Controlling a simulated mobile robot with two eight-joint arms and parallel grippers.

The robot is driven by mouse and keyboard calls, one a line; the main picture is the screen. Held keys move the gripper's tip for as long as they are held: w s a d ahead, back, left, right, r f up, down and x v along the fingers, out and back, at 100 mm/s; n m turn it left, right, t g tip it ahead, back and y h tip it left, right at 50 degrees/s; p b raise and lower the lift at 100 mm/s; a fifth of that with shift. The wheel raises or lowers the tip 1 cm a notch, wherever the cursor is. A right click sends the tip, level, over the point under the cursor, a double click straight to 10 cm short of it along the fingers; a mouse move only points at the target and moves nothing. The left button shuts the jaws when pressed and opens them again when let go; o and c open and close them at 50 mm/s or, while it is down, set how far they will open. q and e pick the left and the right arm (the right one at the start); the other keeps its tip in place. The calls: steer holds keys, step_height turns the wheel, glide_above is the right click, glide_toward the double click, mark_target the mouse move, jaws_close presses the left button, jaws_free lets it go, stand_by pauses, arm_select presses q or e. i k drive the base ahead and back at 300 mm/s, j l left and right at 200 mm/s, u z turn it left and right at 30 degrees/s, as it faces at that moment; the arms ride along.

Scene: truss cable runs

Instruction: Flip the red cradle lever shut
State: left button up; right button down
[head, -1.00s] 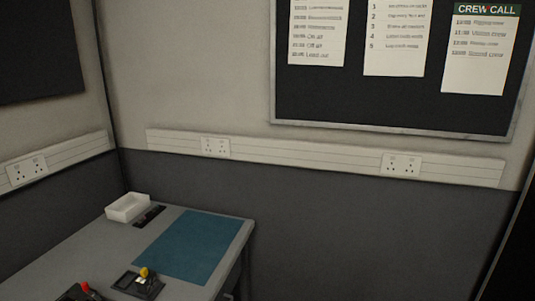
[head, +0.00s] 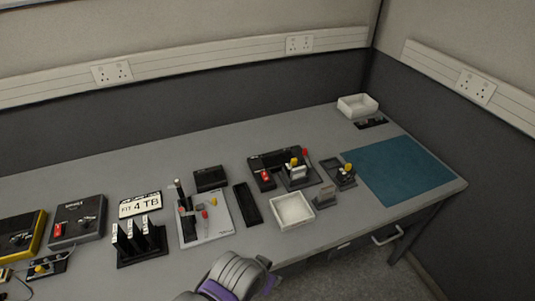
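A black cradle unit (head: 300,182) stands on the bench right of centre in the head view. It has a pale block, a yellow knob (head: 294,162) and an upright red-tipped lever (head: 305,153). A red rocker switch (head: 265,179) sits at its left. A light grey panel (head: 206,228) further left also carries red-tipped levers (head: 204,214). I cannot tell for certain which red lever is the cradle's. A grey and purple part of my arm shows at the bottom centre, apart from these units. Neither gripper's fingers can be made out.
A teal mat (head: 400,170) lies clear at the right. A black slotted rack (head: 139,246) stands left.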

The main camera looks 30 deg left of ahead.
mark_target(305, 149)
steer(key=u, duration=0.75)
steer(key=i+l+z, duration=0.1)
steer(key=i+l, duration=0.3)
steer(key=i, duration=0.2)
